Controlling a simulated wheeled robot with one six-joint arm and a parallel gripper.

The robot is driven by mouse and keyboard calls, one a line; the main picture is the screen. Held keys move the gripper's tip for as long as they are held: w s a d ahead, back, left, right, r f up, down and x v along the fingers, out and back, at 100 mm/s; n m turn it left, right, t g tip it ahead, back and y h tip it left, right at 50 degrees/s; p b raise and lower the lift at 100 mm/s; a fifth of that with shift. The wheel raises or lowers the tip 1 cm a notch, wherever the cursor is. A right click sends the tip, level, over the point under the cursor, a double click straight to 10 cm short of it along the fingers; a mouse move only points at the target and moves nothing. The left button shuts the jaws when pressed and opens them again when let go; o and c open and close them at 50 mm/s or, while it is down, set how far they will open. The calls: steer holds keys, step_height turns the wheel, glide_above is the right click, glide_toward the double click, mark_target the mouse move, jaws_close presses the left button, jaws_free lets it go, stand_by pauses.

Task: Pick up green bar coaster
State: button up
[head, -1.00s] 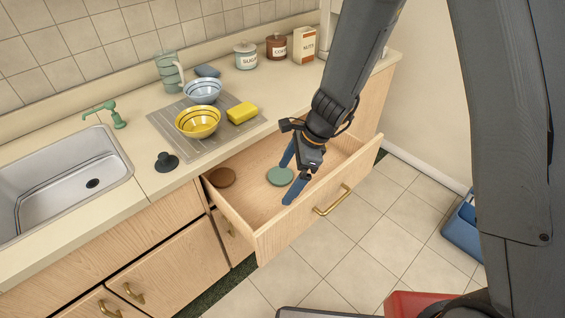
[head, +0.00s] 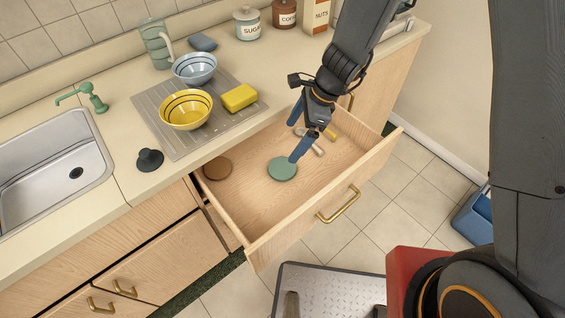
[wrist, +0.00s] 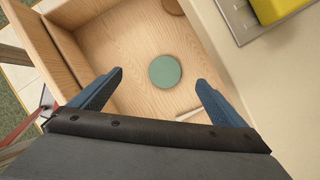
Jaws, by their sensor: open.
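The green coaster (head: 282,168) is a flat round disc lying on the floor of the open drawer (head: 255,205). It also shows in the wrist view (wrist: 165,72), ahead of and between the two blue fingertips. My gripper (head: 295,138) is open and empty above the drawer, with one finger overlapping the coaster's upper right edge in the head view. In the wrist view my gripper (wrist: 160,80) has its fingers wide apart, one on each side of the coaster, not touching it.
A brown coaster (head: 217,168) lies left in the drawer. Utensils (head: 312,143) lie at its back right. The counter above holds a yellow bowl (head: 186,110), a blue bowl (head: 195,69), a yellow sponge (head: 239,97) and a black stopper (head: 150,160).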

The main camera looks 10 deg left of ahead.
steer(key=b, duration=0.9)
glide_toward(283, 167)
steer(key=shift+p+x, duration=0.4)
steer(key=shift+x, duration=3.35)
steer(key=shift+s, duration=0.1)
steer(key=c, duration=1.1)
steer(key=shift+r, duration=0.1)
steer(key=shift+c, duration=0.2)
